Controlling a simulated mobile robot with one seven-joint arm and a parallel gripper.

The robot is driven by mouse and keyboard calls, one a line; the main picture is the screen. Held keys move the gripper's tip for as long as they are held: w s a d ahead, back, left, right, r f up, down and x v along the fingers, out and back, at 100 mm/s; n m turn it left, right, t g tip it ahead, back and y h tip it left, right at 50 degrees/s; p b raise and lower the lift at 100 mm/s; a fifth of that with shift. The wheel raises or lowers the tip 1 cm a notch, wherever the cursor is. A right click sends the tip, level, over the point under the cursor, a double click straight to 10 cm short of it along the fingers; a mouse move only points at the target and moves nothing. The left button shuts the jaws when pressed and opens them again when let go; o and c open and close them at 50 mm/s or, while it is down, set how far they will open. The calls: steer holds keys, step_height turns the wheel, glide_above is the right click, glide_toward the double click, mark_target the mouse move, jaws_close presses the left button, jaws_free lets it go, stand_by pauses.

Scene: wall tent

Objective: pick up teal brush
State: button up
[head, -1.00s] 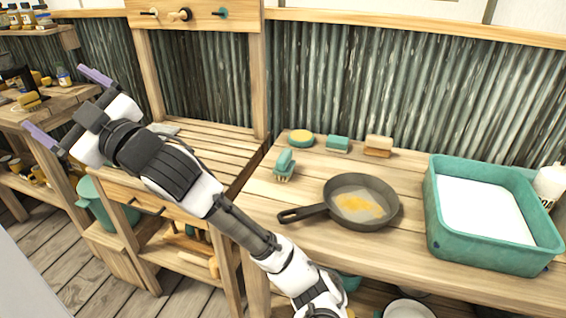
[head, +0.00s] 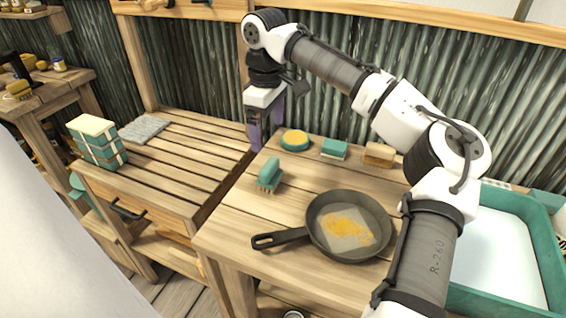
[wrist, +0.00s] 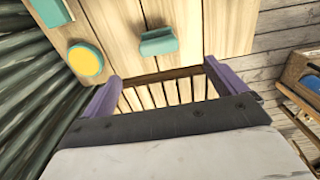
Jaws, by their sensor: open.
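The teal brush (head: 270,175) stands bristles down on the wooden table, left of the frying pan. My gripper (head: 262,140) hangs pointing down over the table's left back edge, behind and slightly left of the brush. Its purple fingers (wrist: 160,86) are apart with nothing between them. The gripper is clear of the brush.
A black frying pan (head: 315,235) with yellow residue sits in front. A round yellow-and-teal sponge (head: 295,139), a teal sponge (head: 334,149) and a wooden brush (head: 380,154) line the back. A teal basin (head: 549,262) stands right. The slatted bench (head: 180,160) lies left.

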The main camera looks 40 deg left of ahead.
mark_target(269, 164)
step_height(269, 164, down, 8)
steer(key=shift+d+r+p, duration=0.1)
steer(key=shift+r+p, duration=0.05)
steer(key=shift+p, duration=0.25)
steer(key=shift+w+a+f+p, duration=0.15)
steer(key=shift+f+p, duration=0.2)
steer(key=shift+f, duration=1.2)
steer(key=shift+a+f+p, duration=0.15)
steer(key=shift+f+p, duration=0.2)
steer(key=shift+f, duration=1.15)
steer(key=c, duration=1.1)
